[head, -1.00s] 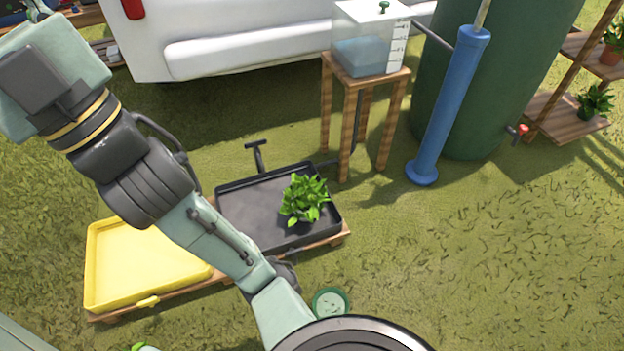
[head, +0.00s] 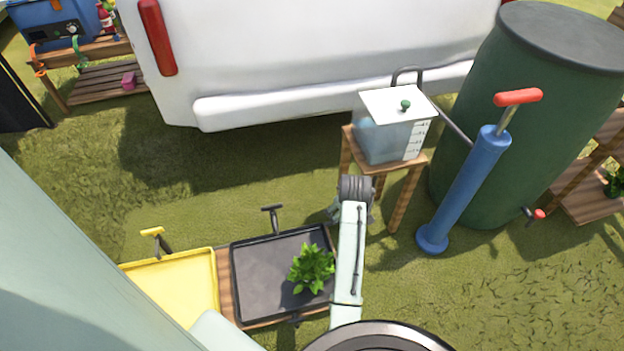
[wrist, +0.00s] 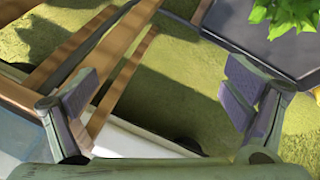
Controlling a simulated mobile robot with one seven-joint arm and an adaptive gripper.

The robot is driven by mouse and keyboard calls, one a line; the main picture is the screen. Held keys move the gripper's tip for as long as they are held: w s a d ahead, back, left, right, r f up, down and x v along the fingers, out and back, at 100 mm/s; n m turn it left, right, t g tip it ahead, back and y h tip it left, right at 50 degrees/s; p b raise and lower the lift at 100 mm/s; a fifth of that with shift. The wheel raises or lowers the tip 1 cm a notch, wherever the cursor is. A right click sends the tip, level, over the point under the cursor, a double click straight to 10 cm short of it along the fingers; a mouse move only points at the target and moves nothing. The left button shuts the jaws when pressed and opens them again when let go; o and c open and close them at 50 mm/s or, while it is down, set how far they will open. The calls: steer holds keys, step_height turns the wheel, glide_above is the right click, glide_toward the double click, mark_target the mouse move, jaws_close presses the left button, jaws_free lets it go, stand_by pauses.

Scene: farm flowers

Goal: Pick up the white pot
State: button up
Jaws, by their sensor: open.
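No white pot can be made out in the current views. A leafy green plant (head: 311,268) stands in the black tray (head: 262,262) in the head view; its leaves hide whatever holds it. In the wrist view its leaves (wrist: 284,14) show at the top right, over the tray (wrist: 232,22). My gripper (wrist: 160,98) is open, with nothing between its fingers. It is apart from the plant. In the head view my arm ends near the wooden stand, and the fingers cannot be made out there.
A wooden stand (head: 409,192) carries a clear water tank (head: 385,142) just beyond my arm. A blue pump (head: 462,195) and a green barrel (head: 540,120) stand to the right. A yellow tray (head: 190,287) lies left of the black one. A white vehicle (head: 300,60) blocks the back.

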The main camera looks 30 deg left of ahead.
steer(key=s+a+f+n+g+h, duration=0.25)
steer(key=s+f+n+g, duration=0.3)
steer(key=s+f, duration=0.95)
glide_above(312, 272)
steer(key=shift+n+t, duration=0.35)
steer(key=shift+n, duration=0.1)
step_height(312, 272, down, 5)
steer(key=shift+f+b, duration=0.1)
steer(key=shift+b, duration=0.25)
step_height(312, 272, down, 6)
steer(key=shift+w+a+r+b, duration=0.1)
steer(key=shift+w+r+b, duration=0.1)
steer(key=shift+b, duration=0.2)
steer(key=shift+c, duration=0.6)
steer(key=c, duration=1.4)
steer(key=shift+r, duration=0.1)
